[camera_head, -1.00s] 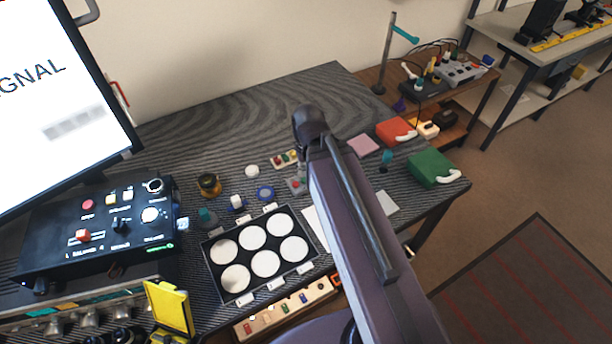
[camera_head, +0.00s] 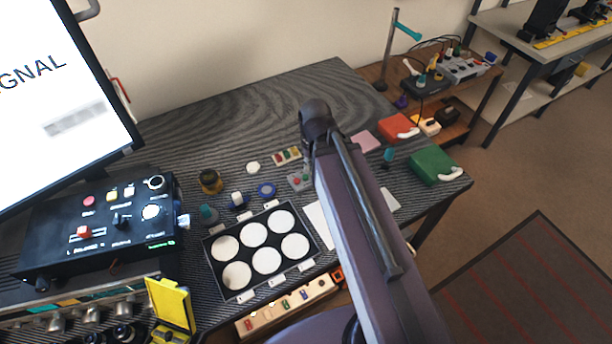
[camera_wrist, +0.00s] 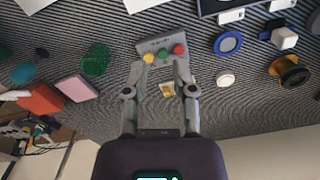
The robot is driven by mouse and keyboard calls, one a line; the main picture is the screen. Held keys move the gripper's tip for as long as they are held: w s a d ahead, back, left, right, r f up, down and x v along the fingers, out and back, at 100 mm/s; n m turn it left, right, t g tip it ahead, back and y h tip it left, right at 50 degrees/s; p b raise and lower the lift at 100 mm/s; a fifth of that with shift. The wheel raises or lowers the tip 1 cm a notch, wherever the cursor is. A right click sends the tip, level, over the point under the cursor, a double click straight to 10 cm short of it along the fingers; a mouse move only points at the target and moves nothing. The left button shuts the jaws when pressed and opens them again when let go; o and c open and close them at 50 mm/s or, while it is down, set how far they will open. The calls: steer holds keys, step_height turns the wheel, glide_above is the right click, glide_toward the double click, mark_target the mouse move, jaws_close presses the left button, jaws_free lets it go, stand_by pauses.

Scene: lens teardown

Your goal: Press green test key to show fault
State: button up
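The small grey key box (camera_wrist: 160,48) shows in the wrist view with a yellow key (camera_wrist: 149,58), a green key (camera_wrist: 164,54) and a red key (camera_wrist: 179,49) in a row. My gripper (camera_wrist: 164,64) is open, with a gap between its fingertips and nothing held. The fingertips are close to the key row, one near the yellow key and one near the red key; I cannot tell whether they touch. In the head view the grey key box (camera_head: 299,181) stands beside my arm, which hides my gripper. The monitor (camera_head: 55,90) shows cut-off text ending "GNAL".
A black tray with white discs (camera_head: 233,295) lies in front of the key box. A blue ring (camera_wrist: 228,43) and a dark-and-amber jar (camera_wrist: 290,72) are to the right in the wrist view. A black control console (camera_head: 60,250) stands left. The back of the bench is clear.

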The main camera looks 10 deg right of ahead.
jaws_close()
steer(key=shift+d, duration=0.1)
stand_by(0.9)
